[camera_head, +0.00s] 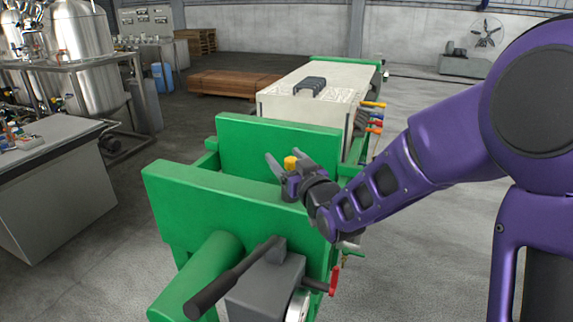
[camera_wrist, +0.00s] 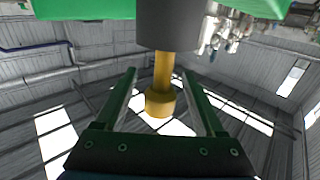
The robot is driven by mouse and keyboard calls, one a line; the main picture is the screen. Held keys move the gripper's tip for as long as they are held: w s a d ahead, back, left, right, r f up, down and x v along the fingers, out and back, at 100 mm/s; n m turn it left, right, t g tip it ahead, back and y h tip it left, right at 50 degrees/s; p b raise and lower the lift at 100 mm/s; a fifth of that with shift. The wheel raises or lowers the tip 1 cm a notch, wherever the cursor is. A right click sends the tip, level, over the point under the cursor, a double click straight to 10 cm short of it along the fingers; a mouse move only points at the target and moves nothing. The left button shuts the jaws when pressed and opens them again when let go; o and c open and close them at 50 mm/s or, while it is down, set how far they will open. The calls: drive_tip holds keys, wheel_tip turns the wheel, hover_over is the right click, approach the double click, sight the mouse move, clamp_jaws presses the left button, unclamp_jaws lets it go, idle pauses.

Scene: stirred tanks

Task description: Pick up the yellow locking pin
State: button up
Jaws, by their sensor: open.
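The yellow locking pin (camera_wrist: 160,102) shows in the wrist view as a yellow shaft with a wider round knob, coming out of a dark grey cylinder (camera_wrist: 178,25). My gripper (camera_wrist: 160,73) is open, with one finger on each side of the pin and a visible gap on both sides. In the head view my gripper (camera_head: 287,157) is at the green frame (camera_head: 250,208), and the yellow pin's knob (camera_head: 290,162) shows between its fingers. The pin's lower part is hidden there by my gripper.
A dark lever on a grey housing (camera_head: 265,285) stands in front of the green frame. A pale plate stack (camera_head: 310,90) lies behind it, with several coloured handles (camera_head: 375,118) on its right side. A grey bench (camera_head: 50,180) stands left. Open floor (camera_head: 430,230) lies right.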

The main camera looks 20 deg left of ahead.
drive_tip(key=shift+w+a, duration=0.2)
clamp_jaws()
idle(0.3)
drive_tip(key=shift+r, duration=0.15)
